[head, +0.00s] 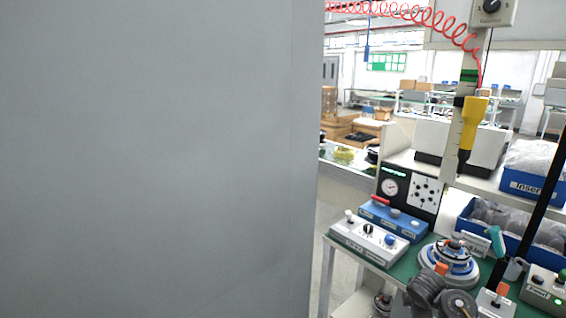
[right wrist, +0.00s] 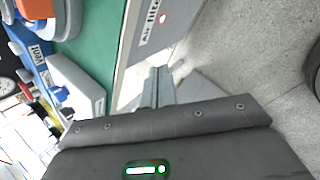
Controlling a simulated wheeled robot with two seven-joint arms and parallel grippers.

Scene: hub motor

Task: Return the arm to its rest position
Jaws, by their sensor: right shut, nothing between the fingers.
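My right gripper (right wrist: 158,88) shows in the right wrist view with its two fingers together and nothing between them. It hangs in free space over the grey floor, beside the edge of the green bench top (right wrist: 104,40). In the head view, dark rounded links of my right arm (head: 425,291) show at the bottom, in front of the round hub motor (head: 462,275) on the bench. The right fingertips cannot be made out there. My left gripper is not in view.
A large plain grey surface (head: 150,160) fills the left of the head view. A yellow tool (head: 474,118) hangs above on a red coiled hose.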

